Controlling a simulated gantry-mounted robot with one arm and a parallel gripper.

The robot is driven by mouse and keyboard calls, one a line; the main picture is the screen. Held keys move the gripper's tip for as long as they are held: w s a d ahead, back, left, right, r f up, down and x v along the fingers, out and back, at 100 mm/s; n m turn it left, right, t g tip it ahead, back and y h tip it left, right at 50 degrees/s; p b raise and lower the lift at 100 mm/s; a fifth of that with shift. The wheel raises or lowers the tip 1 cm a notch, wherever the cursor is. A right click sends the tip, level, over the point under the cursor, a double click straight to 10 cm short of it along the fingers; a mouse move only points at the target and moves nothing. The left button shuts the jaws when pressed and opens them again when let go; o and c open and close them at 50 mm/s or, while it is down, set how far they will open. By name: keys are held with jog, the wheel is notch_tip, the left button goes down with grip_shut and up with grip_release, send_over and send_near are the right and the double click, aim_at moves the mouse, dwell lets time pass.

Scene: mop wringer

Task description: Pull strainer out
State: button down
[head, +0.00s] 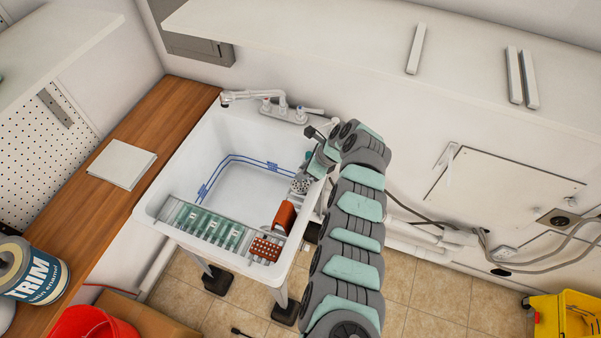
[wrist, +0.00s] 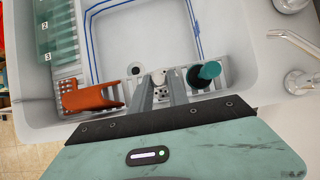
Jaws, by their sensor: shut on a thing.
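The strainer looks to be a small grey perforated piece (head: 302,185) at the right side of the white sink. In the wrist view the grey piece (wrist: 160,92) shows between my two fingers. My gripper (wrist: 161,82) is shut on it, with one finger on each side. In the head view my arm reaches in from the lower right, and my gripper (head: 308,176) is over the sink's right rim. The fingers and wrist hide part of the piece, so I cannot tell whether it is lifted clear of what is under it.
A teal cylinder (wrist: 205,75) stands close right of my fingers in the wrist view. A faucet (head: 275,104) is at the back.

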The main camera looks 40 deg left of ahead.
jog(key=shift+r, duration=0.15)
jog(key=shift+r+p, duration=2.15)
jog(key=shift+p, duration=0.15)
